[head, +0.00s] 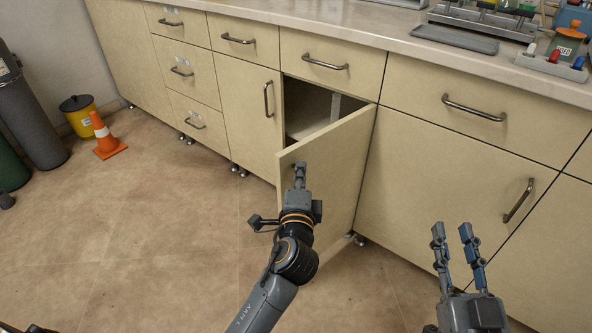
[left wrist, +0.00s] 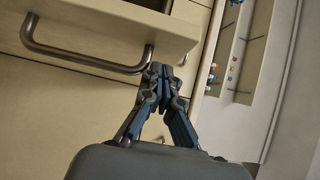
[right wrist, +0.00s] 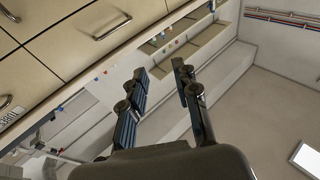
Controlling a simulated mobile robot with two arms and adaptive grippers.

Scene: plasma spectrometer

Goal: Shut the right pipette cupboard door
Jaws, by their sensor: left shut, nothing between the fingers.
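The cupboard door (head: 345,165) is beige and stands ajar, swung out from its right-hand edge, with the dark cupboard interior (head: 308,110) showing behind it. My left gripper (head: 299,168) is shut and empty at the door's outer face, near its free edge. In the left wrist view the shut fingertips (left wrist: 160,75) are beside one end of a metal bar handle (left wrist: 85,62); I cannot tell whether they touch. In the head view the arm hides most of that handle. My right gripper (head: 455,235) is open and empty, low in front of the closed cupboard to the right.
A closed cupboard door (head: 250,110) is left of the opening, and a drawer (head: 330,65) is above it. The countertop (head: 340,22) carries trays and racks at the right. An orange cone (head: 106,138) and a yellow bin (head: 80,115) stand at the left. The floor (head: 140,235) there is clear.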

